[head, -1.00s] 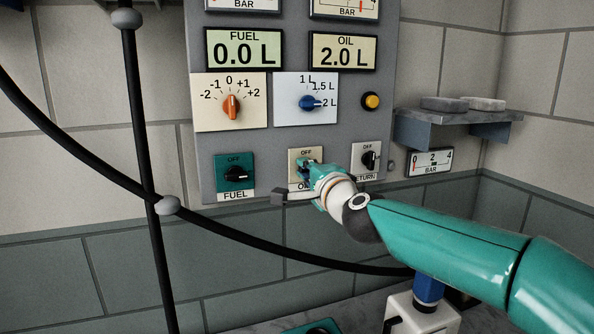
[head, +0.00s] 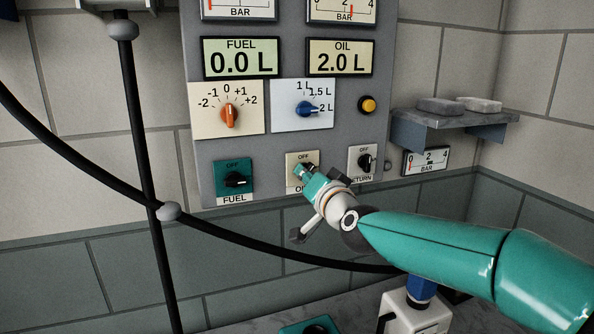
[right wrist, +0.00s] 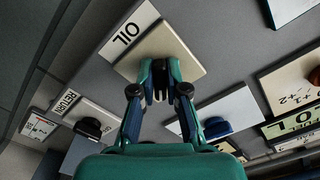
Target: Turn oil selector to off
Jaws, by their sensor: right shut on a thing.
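The oil selector (head: 292,160) is a cream plate marked OFF on the lower part of the grey panel. Its dark knob is mostly hidden by my right gripper (head: 304,171), so its exact pointing is unclear in the head view. In the right wrist view the oil plate (right wrist: 180,45) with its OIL label lies straight ahead. There my right gripper (right wrist: 160,75) has its two fingers closed around the dark knob, close to the plate. My left gripper is not in view.
The green fuel selector (head: 234,178) is left of the oil selector and the return selector (head: 364,161) is close on its right. Above are the orange knob (head: 229,115) and blue knob (head: 308,108). The oil display (head: 340,58) reads 2.0 L. A black cable (head: 250,240) crosses below.

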